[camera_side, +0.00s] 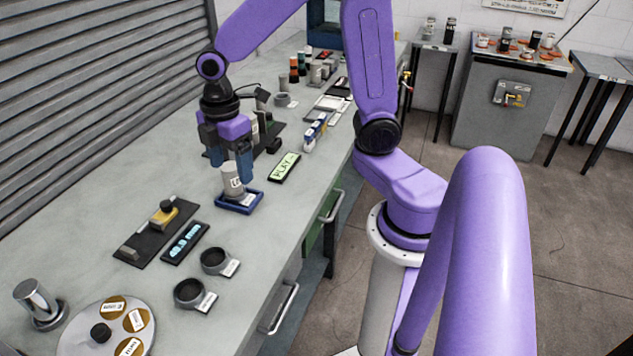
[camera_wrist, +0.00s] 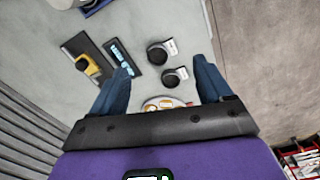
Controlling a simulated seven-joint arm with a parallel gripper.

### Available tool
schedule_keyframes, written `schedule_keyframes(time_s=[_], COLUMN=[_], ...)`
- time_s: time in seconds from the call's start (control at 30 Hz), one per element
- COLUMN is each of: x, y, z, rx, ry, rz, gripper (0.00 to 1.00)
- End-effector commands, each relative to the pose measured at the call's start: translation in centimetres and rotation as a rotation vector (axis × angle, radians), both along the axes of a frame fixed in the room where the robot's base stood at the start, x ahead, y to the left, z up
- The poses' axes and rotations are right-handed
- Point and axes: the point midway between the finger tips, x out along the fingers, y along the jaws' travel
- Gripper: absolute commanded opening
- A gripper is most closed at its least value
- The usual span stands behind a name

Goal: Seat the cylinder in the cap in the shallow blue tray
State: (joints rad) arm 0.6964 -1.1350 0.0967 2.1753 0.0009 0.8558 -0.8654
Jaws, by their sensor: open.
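A grey cylinder (camera_side: 232,185) with a white label stands roughly upright in the shallow blue tray (camera_side: 225,207). Its lower end hides the cap, so I cannot tell how deep it sits. My gripper (camera_side: 231,171) is open, with its blue fingers apart, just above and behind the cylinder's top in the side view. In the wrist view my gripper (camera_wrist: 167,75) has nothing between its fingers. The cylinder (camera_wrist: 58,3) and the blue tray (camera_wrist: 97,8) show only partly at the top left edge there.
Two dark rings (camera_side: 214,261) (camera_side: 189,293) with white tags lie on the bench in front. A black gauge plate (camera_side: 150,238) and a blue-lettered display (camera_side: 185,243) lie left of the tray. A green-lit display (camera_side: 285,167) lies to its right. A round plate (camera_side: 85,335) is at the front left.

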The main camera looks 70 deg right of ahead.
Motion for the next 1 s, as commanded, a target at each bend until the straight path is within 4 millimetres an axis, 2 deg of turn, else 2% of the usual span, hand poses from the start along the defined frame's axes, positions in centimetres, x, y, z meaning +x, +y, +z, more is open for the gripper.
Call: schedule_keyframes(time_s=[0.1, 0.23, 0.4, 0.5, 0.7, 1.0], x=[-4.0, -8.4, -13.9, -16.3, -18.9, -19.3], y=[1.8, 2.8, 3.0, 2.7, 2.1, 2.0], z=[0.8, 1.3, 1.6, 1.6, 1.6, 1.5], rx=[0.005, 0.012, 0.018, 0.021, 0.024, 0.023], ry=[-0.004, -0.005, -0.003, 0.0, 0.003, 0.003], rz=[-0.031, -0.075, -0.132, -0.162, -0.199, -0.207], gripper=[0.79, 0.79, 0.79, 0.79, 0.79, 0.79])
